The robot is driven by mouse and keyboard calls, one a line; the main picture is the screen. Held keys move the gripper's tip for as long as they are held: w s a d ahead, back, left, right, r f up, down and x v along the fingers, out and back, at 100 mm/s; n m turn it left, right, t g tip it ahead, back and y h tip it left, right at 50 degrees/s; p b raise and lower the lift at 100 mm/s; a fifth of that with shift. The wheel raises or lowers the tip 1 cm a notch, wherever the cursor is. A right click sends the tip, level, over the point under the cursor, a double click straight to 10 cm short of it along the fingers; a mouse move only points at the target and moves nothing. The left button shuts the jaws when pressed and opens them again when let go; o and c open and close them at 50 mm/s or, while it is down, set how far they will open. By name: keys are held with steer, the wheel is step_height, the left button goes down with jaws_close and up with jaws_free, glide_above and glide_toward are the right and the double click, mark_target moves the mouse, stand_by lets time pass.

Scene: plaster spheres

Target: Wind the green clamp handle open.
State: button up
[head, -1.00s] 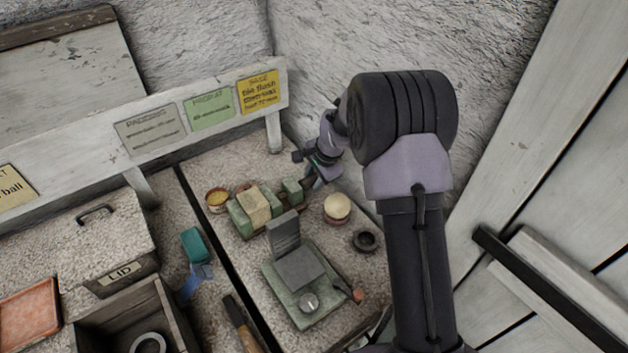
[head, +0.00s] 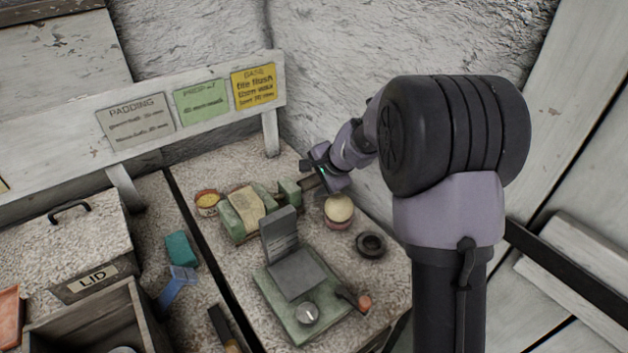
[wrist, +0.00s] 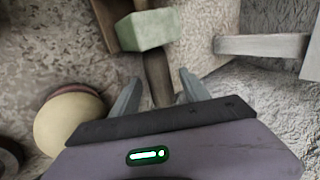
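The green clamp (head: 238,224) sits near the back of the bench with a pale block between its jaws. Its right-hand green block (head: 289,193) also shows at the top of the wrist view (wrist: 146,30). A dark handle (wrist: 158,78) runs from that block toward my gripper. My gripper (wrist: 158,88) is open, with one finger on each side of the handle. I see gaps between the handle and both fingers. In the head view my gripper (head: 312,179) is just right of the clamp, and the handle's end is hidden.
A pale ball on a reddish dish (head: 338,212) stands close to my gripper. A black ring (head: 371,245), a green plate with grey panels (head: 302,284) and a yellow-filled tin (head: 207,202) are nearby. A signboard (head: 185,112) runs behind; the plaster wall is close.

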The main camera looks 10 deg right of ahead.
steer(key=p+v, duration=0.6)
steer(key=v, duration=1.1)
steer(key=shift+s+r, duration=0.15)
steer(key=shift+d+r+p, duration=0.1)
steer(key=shift+p, duration=0.3)
